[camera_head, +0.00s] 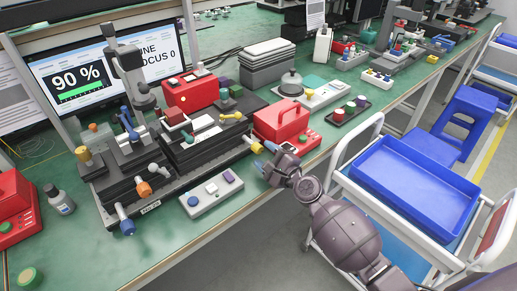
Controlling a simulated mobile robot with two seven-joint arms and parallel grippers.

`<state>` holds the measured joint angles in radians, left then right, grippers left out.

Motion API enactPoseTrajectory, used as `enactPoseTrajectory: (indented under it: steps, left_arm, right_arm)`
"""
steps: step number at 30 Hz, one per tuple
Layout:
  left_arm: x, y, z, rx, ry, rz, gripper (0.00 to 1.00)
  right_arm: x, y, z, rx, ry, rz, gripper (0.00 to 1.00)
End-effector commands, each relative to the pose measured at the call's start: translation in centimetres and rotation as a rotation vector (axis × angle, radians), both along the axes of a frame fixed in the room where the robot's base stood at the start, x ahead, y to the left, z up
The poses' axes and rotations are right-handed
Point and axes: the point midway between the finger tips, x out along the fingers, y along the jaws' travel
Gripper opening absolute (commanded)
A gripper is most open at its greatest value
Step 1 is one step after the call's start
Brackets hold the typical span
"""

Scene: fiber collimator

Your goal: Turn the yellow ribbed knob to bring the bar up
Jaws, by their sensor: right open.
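A yellow knob (256,148) sticks out from the right end of the black stage (190,152), on the green bench; its ribs are too small to make out. My right gripper (264,156) is just in front and to the right of this knob, with its light blue fingertips spread and nothing seen between them. I cannot tell whether a fingertip touches the knob. The monitor (75,76) at the back left reads 90 % above a green bar (82,95). My left gripper is not in view.
An orange knob (143,188) and blue knobs stand at the stage's left. A grey button box (211,195) lies in front. A trolley with a blue tray (415,190) is at the right.

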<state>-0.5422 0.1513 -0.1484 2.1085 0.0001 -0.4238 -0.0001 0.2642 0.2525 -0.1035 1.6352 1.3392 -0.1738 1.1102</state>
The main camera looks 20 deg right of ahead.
Motion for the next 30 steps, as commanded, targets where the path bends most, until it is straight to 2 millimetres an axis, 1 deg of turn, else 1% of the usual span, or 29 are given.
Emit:
enactPoseTrajectory:
  steps: [1, 6, 9, 12, 17, 30]
  left_arm:
    - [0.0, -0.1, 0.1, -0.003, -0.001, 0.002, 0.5]
    - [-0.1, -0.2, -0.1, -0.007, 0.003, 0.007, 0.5]
    - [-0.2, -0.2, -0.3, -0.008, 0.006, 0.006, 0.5]
    - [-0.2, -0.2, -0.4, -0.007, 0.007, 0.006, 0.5]
    - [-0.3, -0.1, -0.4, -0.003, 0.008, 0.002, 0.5]
    - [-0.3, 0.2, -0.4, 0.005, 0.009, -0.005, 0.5]
  right_arm:
    - [-1.0, -0.4, 0.0, -0.001, 0.0, -0.001, 0.57]
    - [-3.6, -1.3, -0.1, -0.001, 0.002, 0.0, 0.57]
    - [-4.7, -1.7, -0.1, -0.001, 0.002, 0.0, 0.57]
    - [-5.4, -1.9, -0.1, 0.001, 0.001, 0.001, 0.57]
    - [-5.9, -2.1, 0.0, 0.001, 0.001, 0.001, 0.57]
    - [-5.9, -2.1, 0.0, 0.0, 0.0, 0.001, 0.57]
